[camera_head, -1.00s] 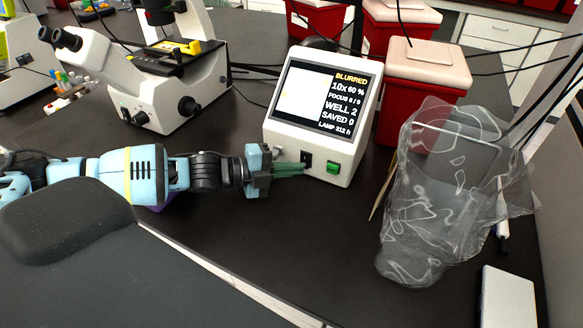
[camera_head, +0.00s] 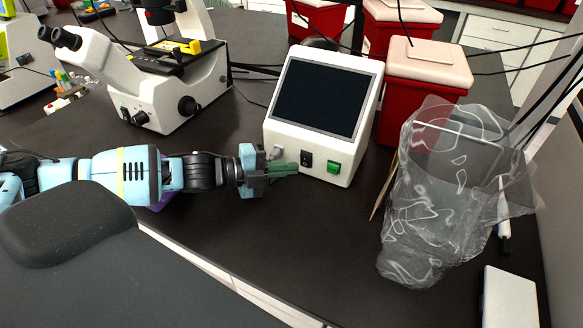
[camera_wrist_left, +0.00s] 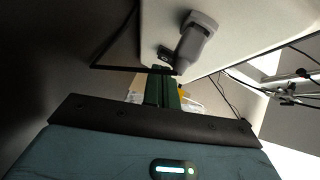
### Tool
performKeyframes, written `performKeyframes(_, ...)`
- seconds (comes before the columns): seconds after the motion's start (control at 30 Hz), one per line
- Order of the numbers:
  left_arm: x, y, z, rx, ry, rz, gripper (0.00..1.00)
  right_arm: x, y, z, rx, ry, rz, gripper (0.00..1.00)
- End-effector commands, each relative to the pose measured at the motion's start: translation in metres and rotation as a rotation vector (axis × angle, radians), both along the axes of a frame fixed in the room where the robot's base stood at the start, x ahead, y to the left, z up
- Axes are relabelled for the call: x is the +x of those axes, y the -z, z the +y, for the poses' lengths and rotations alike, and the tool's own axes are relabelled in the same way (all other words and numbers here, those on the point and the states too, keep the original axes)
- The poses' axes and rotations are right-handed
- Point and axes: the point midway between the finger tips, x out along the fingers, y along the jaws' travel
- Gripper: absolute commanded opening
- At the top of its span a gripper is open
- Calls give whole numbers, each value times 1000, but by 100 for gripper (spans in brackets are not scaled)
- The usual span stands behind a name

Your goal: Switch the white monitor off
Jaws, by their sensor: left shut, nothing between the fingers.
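The white monitor (camera_head: 318,118) stands on the dark bench, and its screen (camera_head: 320,96) is dark and blank. Its lower front panel has a black rocker switch (camera_head: 306,159), a green button (camera_head: 333,168) and a grey plug or knob (camera_head: 277,152) at the left. My left gripper (camera_head: 296,169) is shut and empty, its green fingertips just left of and slightly below the black switch, seemingly a little apart from it. In the left wrist view the green fingers (camera_wrist_left: 162,88) point at the panel, beside the grey plug (camera_wrist_left: 197,38). My right gripper is not in view.
A white microscope (camera_head: 150,85) stands to the left. Red bins with pale lids (camera_head: 428,62) are behind and right of the monitor. A clear crumpled bag (camera_head: 440,200) stands at the right.

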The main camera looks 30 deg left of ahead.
Motion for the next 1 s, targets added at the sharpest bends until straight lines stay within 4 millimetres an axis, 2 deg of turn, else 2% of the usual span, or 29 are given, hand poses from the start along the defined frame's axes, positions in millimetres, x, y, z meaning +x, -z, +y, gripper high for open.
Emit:
performKeyframes(0.2, -24, -4, 21, 4, -1, 5, 0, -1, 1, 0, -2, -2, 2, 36)
performKeyframes(0.5, -44, -11, 38, 2, 1, 1, 0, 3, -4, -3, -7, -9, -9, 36)
performKeyframes(1.0, -49, -12, 42, 3, 1, 0, 0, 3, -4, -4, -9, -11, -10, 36)
